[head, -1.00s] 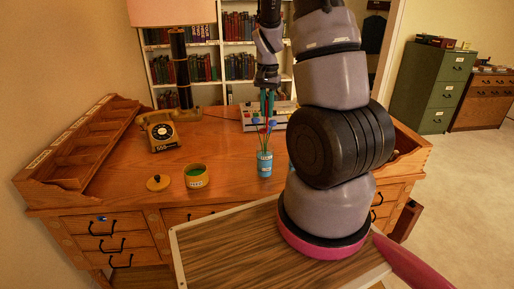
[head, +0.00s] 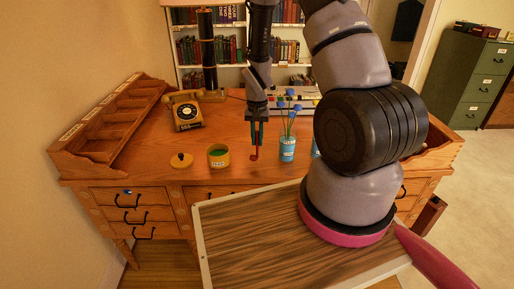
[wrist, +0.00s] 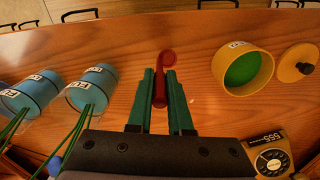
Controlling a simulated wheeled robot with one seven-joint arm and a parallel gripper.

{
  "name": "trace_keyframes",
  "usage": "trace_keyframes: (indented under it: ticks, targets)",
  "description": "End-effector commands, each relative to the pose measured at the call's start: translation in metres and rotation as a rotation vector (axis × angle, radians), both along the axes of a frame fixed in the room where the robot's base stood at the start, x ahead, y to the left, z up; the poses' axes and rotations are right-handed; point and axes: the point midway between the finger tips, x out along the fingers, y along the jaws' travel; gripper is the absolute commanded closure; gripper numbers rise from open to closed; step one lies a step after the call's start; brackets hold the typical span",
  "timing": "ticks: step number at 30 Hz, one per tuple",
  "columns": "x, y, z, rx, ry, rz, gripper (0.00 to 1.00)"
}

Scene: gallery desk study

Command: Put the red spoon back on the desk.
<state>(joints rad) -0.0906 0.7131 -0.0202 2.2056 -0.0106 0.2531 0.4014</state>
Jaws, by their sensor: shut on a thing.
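My gripper (head: 257,140) points down over the front middle of the desk (head: 225,130), left of a blue labelled cup (head: 287,150). Its green fingers are shut on the red spoon (wrist: 168,59), which hangs bowl-down between the fingertips. The spoon's red end also shows in the head view (head: 254,157), low over bare wood. I cannot tell whether it touches the desk. The cup holds blue flowers on green stems. A second blue cup (head: 316,146) is mostly hidden behind my arm; both cups show in the wrist view.
A yellow tin (head: 218,157) with a green inside stands left of my gripper, with its lid (head: 181,160) beside it. A yellow telephone (head: 186,112) stands farther back. A grey, labelled device lies behind the flowers. Wood between tin and cup is clear.

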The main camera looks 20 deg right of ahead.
Motion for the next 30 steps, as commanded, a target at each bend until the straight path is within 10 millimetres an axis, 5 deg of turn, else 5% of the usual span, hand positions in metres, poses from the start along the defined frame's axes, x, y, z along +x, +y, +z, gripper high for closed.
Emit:
trace_keyframes:
  ticks: [6,18,19,21,30]
  targets:
    - [-0.001,0.000,-0.030,0.000,0.003,0.000,1.00]
    - [-0.001,0.000,-0.035,0.000,0.001,0.000,1.00]
    - [0.000,0.000,-0.035,0.000,0.001,0.000,0.74]
    - [0.000,0.000,-0.035,0.000,0.001,0.000,0.52]
    - [0.000,0.000,-0.034,0.000,0.001,0.000,0.52]
